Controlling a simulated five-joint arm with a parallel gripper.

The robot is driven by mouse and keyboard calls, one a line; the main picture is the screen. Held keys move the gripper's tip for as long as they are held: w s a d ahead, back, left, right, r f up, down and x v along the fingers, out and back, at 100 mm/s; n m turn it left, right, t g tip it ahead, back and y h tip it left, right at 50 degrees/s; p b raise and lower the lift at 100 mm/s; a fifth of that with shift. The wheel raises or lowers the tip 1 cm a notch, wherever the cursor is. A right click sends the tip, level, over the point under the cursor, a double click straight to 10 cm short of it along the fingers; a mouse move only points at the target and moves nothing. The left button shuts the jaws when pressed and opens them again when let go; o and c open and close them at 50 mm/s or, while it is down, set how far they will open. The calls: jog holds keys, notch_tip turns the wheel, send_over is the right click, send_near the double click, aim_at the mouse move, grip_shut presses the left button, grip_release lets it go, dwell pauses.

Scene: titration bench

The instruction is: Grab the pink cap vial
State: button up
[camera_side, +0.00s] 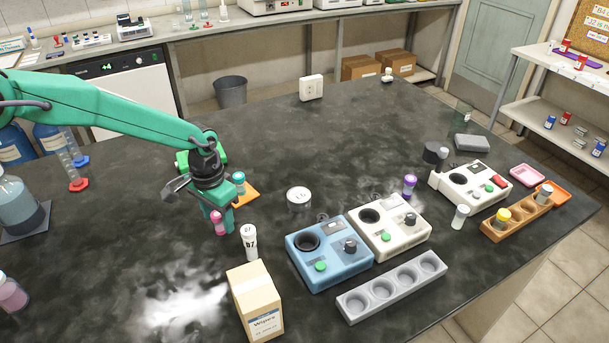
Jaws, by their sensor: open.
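The pink cap vial (218,223) stands on the dark bench, left of the middle of the picture. My gripper (222,212) is open and points down right at the vial, with teal finger parts close around its top. I cannot tell whether a finger touches it. The vial's upper part is partly hidden by my gripper.
A white bottle (249,242) and a wipes box (256,303) stand in front. A blue device (328,254) lies to the right.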

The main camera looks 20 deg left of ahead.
aim_at(218, 217)
jog(key=shift+f, duration=0.8)
jog(key=c, duration=1.1)
jog(key=shift+o, duration=0.2)
jog(key=shift+r, duration=0.2)
jog(key=shift+r, duration=0.6)
jog(key=r, duration=0.3)
jog(key=shift+s+d+r, duration=0.1)
jog(key=shift+s+d, duration=0.25)
jog(key=s+d+r, duration=0.6)
jog(key=s+d, duration=0.1)
jog(key=s, duration=0.1)
jog(key=shift+r, duration=0.15)
